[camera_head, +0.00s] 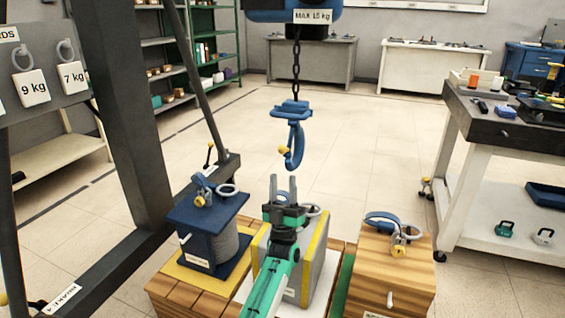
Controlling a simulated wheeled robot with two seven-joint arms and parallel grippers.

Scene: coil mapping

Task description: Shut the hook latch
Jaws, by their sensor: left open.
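A blue crane hook (297,148) hangs on a dark chain (296,62) below a blue hoist marked MAX 15 kg (312,16). A small yellow latch piece (283,150) shows at the left side of the hook; its exact angle is too small to tell. My left gripper (283,182) points up below the hook. Its two grey fingers are apart with nothing between them, and it appears clear of the hook. My green left forearm hides part of the grey and yellow block (318,270) behind it. My right gripper is out of view.
A dark blue coil block (199,217) stands at left and a wooden block (385,275) at right, both with rings on top. A dark steel frame (130,120) rises at left. A workbench (515,135) is at right. Open floor lies behind the hook.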

